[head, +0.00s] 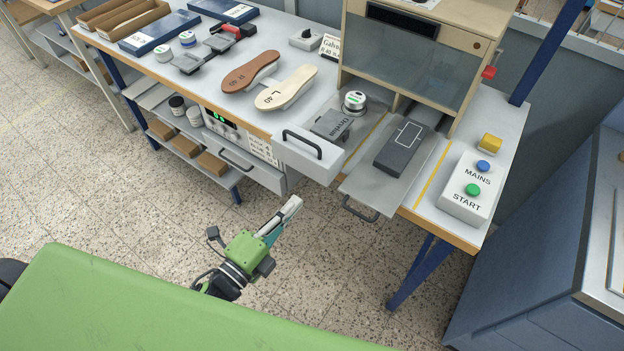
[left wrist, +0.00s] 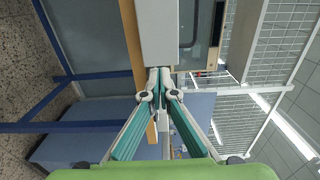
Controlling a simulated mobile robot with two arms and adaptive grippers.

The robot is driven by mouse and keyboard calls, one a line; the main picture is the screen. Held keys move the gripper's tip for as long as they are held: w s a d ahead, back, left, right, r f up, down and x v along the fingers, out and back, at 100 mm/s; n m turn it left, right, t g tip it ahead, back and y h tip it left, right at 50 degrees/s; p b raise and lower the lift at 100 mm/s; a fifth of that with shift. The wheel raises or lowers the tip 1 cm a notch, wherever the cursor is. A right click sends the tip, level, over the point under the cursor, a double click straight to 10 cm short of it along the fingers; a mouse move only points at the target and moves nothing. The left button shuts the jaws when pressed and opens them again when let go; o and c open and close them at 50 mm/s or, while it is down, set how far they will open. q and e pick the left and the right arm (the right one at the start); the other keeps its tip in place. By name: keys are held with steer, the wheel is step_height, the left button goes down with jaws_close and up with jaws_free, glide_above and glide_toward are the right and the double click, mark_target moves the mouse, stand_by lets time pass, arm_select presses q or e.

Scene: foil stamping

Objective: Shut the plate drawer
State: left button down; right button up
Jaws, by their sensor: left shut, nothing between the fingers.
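A white drawer (head: 308,160) with a black bar handle sticks out from the front edge of the bench. It looks pulled out; its inside is hard to make out. A grey plate with lettering (head: 333,124) lies just behind it. My left gripper (head: 294,203) is shut and empty, in the air in front of the bench and below the drawer in the picture. In the left wrist view, its fingertips (left wrist: 160,74) meet close to a pale box-like face (left wrist: 157,32); I cannot tell whether they touch it. My right gripper is not in view.
A grey slide tray (head: 370,190) with a handle sticks out to the right, under the press (head: 410,50), carrying a dark block (head: 401,148). A lower drawer (head: 250,172) is left of the white one. The button box (head: 466,188) stands at right. Floor before the bench is clear.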

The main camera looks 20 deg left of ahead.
mark_target(319, 175)
arm_select(q)
steer(key=p+x, duration=0.1)
steer(key=x, duration=0.5)
steer(key=shift+w+d+p, duration=0.1)
steer(key=shift+w+p, duration=0.3)
steer(key=shift+w+d, duration=0.2)
steer(key=shift+w, duration=0.3)
